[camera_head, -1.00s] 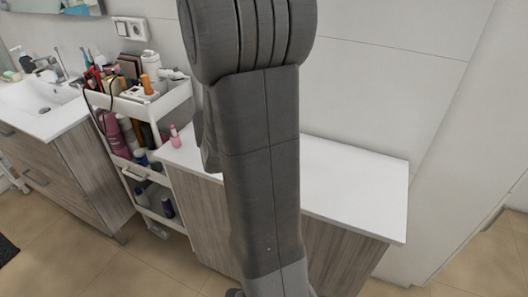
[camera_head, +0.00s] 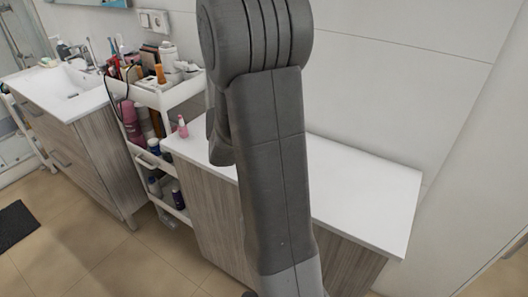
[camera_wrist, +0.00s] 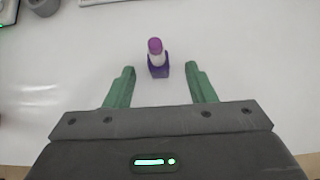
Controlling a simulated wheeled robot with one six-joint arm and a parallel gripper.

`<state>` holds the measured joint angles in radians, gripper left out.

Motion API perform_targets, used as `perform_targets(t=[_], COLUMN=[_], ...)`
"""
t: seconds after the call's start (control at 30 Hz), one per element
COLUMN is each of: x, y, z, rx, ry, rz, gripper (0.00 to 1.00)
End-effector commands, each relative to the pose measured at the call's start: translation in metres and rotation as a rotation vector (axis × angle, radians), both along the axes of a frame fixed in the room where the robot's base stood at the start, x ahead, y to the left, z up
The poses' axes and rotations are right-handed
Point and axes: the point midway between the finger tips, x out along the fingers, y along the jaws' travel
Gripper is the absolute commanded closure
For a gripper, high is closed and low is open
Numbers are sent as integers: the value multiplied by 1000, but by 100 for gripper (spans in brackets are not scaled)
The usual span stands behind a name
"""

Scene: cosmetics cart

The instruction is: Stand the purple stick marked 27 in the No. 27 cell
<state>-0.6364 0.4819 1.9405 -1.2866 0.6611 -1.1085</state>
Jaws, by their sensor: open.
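In the wrist view the purple stick (camera_wrist: 158,58) stands upright on a white surface, with a rounded purple top, a pale middle and a wider dark purple base. No number can be read on it. My gripper (camera_wrist: 162,73) is open, its green fingers on either side and slightly short of the stick, apart from it. In the head view my arm blocks the middle of the white counter (camera_head: 355,190), and I cannot make out the stick or my fingers there. I cannot pick out the No. 27 cell in either view.
A white cart (camera_head: 185,92) crowded with cosmetics stands left of the counter. A sink cabinet (camera_head: 100,150) is farther left. A grey round container (camera_wrist: 42,5) shows at the wrist view's top left. The counter's right part is clear.

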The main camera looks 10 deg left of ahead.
Motion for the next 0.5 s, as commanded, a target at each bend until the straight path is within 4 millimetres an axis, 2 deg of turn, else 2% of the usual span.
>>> perform_targets(t=[0.37, 0.5], x=[29, 35], y=[-9, -10], z=[-33, -39], rx=[-1, 1], ry=[1, 1], rz=[-4, -1], gripper=[50, 50])
